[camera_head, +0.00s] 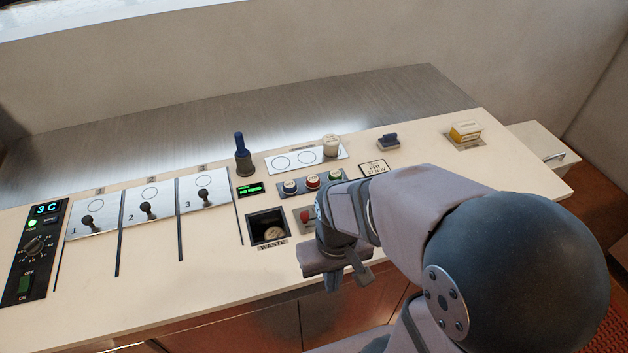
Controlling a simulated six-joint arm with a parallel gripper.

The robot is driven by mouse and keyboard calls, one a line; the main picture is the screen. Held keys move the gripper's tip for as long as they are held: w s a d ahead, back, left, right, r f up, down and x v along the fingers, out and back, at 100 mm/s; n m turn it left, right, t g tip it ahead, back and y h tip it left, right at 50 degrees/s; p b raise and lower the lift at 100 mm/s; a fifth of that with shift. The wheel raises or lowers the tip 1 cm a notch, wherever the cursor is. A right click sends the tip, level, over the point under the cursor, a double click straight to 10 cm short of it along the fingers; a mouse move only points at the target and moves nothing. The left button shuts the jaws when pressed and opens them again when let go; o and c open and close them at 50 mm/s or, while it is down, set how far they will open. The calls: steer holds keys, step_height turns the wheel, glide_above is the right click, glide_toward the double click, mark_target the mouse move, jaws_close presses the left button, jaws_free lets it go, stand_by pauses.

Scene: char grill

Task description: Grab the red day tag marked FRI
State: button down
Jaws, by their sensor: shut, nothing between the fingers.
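The red day tag (312,182) is a small round piece with a pale top, in the middle of a row of three in a grey holder. Its lettering is too small to read surely. My gripper (333,283) is shut and empty, pointing down near the counter's front edge. It is in front of the tag row and apart from it. My arm comes in from the right, close to the green tag.
A waste opening (267,227) with a round pale item inside lies left of my gripper. A red knob (305,215) sits on a plate partly hidden by my arm. A card reading FRI 17 NOV (374,168) is behind the arm. A blue-handled tool (242,154) stands upright back left.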

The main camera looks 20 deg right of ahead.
stand_by(0.4)
steer(key=c, duration=1.2)
jaws_free()
